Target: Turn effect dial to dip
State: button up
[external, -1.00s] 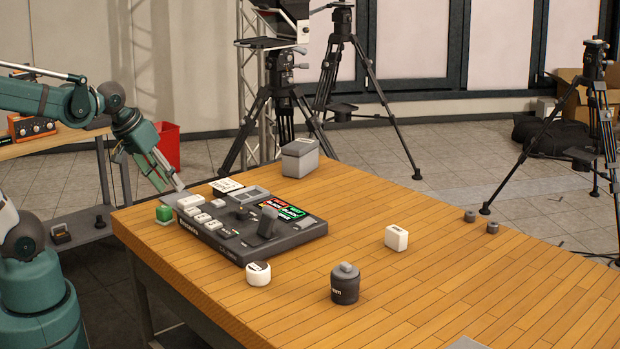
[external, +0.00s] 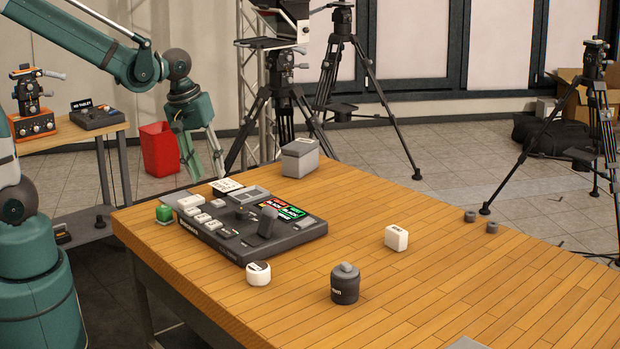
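The dark grey control console (external: 240,247) lies on the wooden table (external: 420,270). It carries pale buttons (external: 203,218), red and green lit labels (external: 283,208), an upright grey lever (external: 267,223) and a small dark knob (external: 241,212) left of the lever. The knob may be the effect dial. Its lettering and pointer are too small to read, so I cannot tell its setting.
A white round pot (external: 258,273), dark jar (external: 345,286), white block (external: 396,238) and grey box (external: 299,159) stand on the table. The table's right side is mostly clear.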

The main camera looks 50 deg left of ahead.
aim_at(242, 210)
jog(key=w+d+n+p, duration=0.1)
jog(key=d+p, duration=0.1)
jog(key=w+d+n+g+p, duration=0.1)
jog(key=d+p, duration=0.2)
jog(key=w+d+n+g+p, duration=0.1)
jog(key=w+d+p, duration=0.1)
jog(key=shift+w+d+f+n, duration=0.1)
jog(key=shift+d+f+n, duration=0.1)
jog(key=shift+f+n, duration=0.15)
jog(key=shift+w+d+f+n+g+y+p, duration=0.15)
jog(key=shift+d+f+n+g+y+p, duration=0.2)
jog(key=shift+d+p, duration=0.35)
jog(key=shift+f, duration=0.15)
jog(key=shift+f, duration=3.8)
jog(key=shift+c, duration=0.7)
jog(key=c, duration=0.7)
jog(key=shift+c, duration=0.2)
